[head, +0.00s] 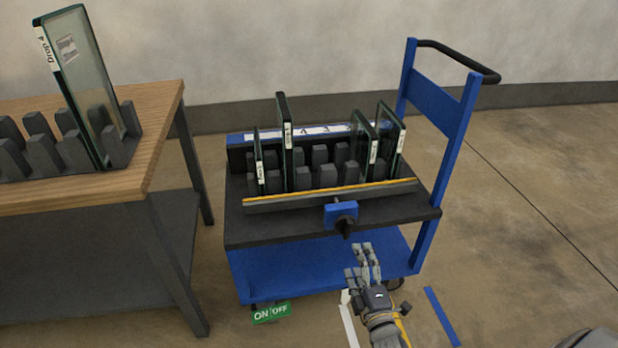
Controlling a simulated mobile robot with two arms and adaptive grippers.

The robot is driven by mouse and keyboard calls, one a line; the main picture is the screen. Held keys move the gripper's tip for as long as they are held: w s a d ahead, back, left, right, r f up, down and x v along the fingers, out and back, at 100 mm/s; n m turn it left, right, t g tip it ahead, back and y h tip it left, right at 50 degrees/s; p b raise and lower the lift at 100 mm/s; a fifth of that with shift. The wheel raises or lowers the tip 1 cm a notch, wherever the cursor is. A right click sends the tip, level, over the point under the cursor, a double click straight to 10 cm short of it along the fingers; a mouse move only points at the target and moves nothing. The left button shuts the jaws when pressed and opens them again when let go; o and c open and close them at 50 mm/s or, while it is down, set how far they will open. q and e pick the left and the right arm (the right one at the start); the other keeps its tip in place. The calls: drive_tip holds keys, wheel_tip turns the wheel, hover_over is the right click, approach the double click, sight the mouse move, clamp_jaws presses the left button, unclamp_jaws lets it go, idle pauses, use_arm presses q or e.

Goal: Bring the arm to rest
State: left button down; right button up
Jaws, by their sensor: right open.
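My right gripper (361,262) is in the lower middle of the head view, with its fingers pointing up and away toward the cart. It is open and nothing shows between its fingers. It appears in front of the cart's blue lower shelf (300,272), below the blue and black clamp knob (341,214). I cannot tell its exact distance from the cart. My left gripper is not in view.
A blue and black cart (433,95) holds several upright glass panels in a slotted rack. A wooden table (110,185) at the left carries a rack with a tilted glass panel (85,85). A green ON/OFF label (271,313) shows below the cart.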

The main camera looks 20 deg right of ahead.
drive_tip(key=s+a+f+m+g+y, duration=0.2)
drive_tip(key=s+a+f+m+g, duration=0.4)
drive_tip(key=f, duration=0.3)
drive_tip(key=s+a+f+m+g+y, duration=0.2)
drive_tip(key=s+a+f+m+g, duration=0.25)
drive_tip(key=s+f, duration=0.5)
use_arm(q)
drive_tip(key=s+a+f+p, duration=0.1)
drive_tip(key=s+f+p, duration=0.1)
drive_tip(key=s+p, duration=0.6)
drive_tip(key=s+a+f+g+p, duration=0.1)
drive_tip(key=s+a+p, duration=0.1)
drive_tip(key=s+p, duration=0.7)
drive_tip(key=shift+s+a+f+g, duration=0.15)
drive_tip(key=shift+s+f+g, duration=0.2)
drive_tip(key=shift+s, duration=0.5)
use_arm(e)
drive_tip(key=s+f+g, duration=0.3)
drive_tip(key=s, duration=1)
drive_tip(key=s+f+g, duration=0.3)
drive_tip(key=s, duration=1)
drive_tip(key=shift+a+f+m, duration=0.2)
drive_tip(key=shift+a+m, duration=0.1)
drive_tip(key=shift+m, duration=0.05)
